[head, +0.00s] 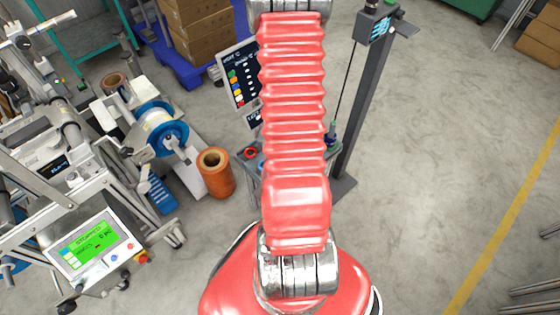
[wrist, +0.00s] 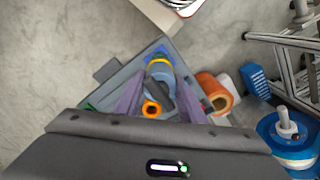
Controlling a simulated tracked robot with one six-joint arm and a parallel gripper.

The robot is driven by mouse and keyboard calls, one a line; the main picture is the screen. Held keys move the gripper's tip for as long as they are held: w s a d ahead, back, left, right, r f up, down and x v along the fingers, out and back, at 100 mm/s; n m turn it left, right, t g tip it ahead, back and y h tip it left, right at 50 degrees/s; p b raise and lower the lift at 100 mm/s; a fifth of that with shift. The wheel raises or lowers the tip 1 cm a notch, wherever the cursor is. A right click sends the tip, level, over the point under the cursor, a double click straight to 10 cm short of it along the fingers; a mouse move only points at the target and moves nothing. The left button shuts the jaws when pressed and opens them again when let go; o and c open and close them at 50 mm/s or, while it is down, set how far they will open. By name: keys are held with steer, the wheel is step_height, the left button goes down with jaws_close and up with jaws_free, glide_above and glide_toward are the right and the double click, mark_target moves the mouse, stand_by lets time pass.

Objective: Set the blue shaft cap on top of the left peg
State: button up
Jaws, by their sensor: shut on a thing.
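In the wrist view, my gripper (wrist: 160,82) is shut, its two purple fingers closing on a small blue piece, the blue shaft cap (wrist: 158,72). A yellow-orange ring shows at the far end of the cap. Below them is the grey corner table (wrist: 100,92), with an orange ring (wrist: 152,109) with a dark centre nearer the palm. I cannot make out the left peg clearly; the fingers and cap hide much of the table top.
An orange-brown roll (head: 215,172) stands on the floor left of the table. A machine with a green screen (head: 92,245) fills the left side. A dark post (head: 362,100) rises right of the table.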

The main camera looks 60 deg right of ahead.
steer(key=shift+f, duration=0.25)
steer(key=o, duration=1.3)
steer(key=shift+r, duration=0.1)
steer(key=shift+r, duration=6.8)
steer(key=shift+a, duration=0.1)
